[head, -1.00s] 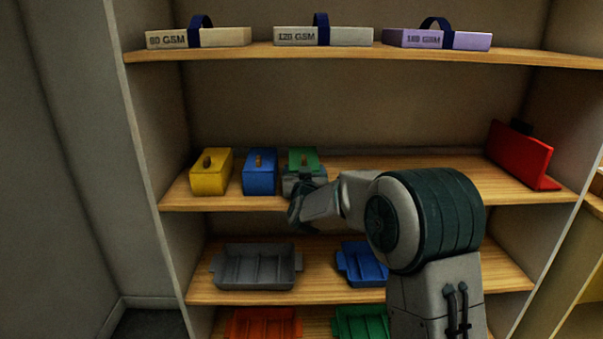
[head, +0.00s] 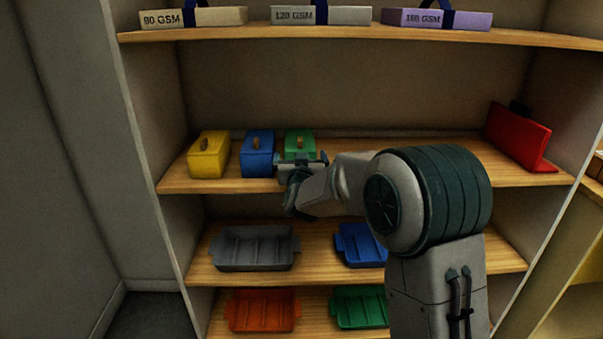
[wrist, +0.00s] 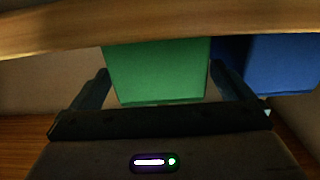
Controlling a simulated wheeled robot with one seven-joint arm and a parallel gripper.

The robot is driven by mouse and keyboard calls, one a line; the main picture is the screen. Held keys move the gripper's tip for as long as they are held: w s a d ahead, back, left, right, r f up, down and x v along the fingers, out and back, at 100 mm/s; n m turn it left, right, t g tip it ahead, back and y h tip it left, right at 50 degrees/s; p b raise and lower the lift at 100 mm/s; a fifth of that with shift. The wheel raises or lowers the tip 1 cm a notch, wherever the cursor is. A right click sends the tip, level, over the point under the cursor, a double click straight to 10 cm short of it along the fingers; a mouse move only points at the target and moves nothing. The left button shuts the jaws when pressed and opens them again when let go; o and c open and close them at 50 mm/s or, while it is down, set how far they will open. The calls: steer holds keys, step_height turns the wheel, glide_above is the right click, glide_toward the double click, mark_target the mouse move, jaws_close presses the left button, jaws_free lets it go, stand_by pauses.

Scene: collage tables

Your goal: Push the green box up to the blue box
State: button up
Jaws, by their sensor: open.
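The green box (head: 299,141) stands on the middle shelf, just right of the blue box (head: 257,150), with a narrow gap between them. My gripper (head: 301,162) is at the front of the green box and hides its lower front. In the wrist view, the green box (wrist: 158,72) shows between the two open fingers of my gripper (wrist: 160,85). The blue box (wrist: 285,65) is there on the right, beyond one finger. I cannot tell whether the fingers touch the green box.
A yellow box (head: 208,158) stands left of the blue box. Labelled packs (head: 321,15) lie on the shelf above. Trays (head: 255,248) sit on the shelves below.

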steer(key=s, duration=1.1)
steer(key=shift+s+d, duration=0.2)
steer(key=shift+d, duration=0.25)
steer(key=shift+r, duration=0.1)
steer(key=s+d+r+g+p, duration=0.2)
steer(key=s+d+g+p, duration=0.3)
steer(key=s, duration=0.5)
steer(key=s+d+r+g+p, duration=0.2)
steer(key=s+d+g+p, duration=0.3)
steer(key=s, duration=0.5)
steer(key=s+d+r+m+g+h+p, duration=0.1)
steer(key=s+d+r+g+p, duration=0.2)
steer(key=s, duration=0.8)
steer(key=d+g+p, duration=0.2)
steer(key=d+p, duration=0.1)
steer(key=d, duration=0.1)
steer(key=shift+d, duration=0.35)
